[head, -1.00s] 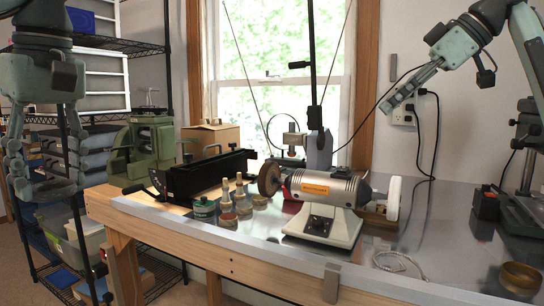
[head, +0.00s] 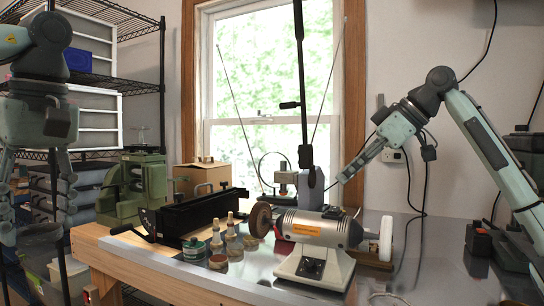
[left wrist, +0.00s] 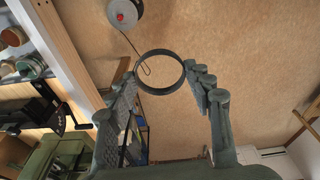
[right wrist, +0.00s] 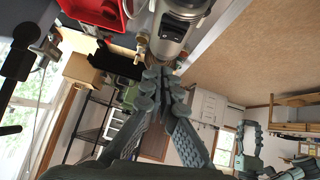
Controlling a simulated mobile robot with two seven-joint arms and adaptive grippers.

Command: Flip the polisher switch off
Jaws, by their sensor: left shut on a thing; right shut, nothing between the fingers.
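The polisher (head: 318,229), a silver motor with an orange label, stands on a white base on the bench. It has a brown wheel (head: 260,220) at left and a white wheel (head: 386,238) at right. A black control panel (head: 312,268) is on the base front; its switch position is too small to tell. My right gripper (head: 345,178) is shut and empty, above and behind the motor. In the right wrist view, the polisher (right wrist: 180,22) is just beyond its fingertips (right wrist: 163,78).
Several bottles and tins (head: 194,248) stand left of the polisher, near a long black machine (head: 200,207). A black upright arm (head: 304,90) rises behind it. A red and black device (head: 478,240) is at right. The bench front edge (head: 190,281) is clear.

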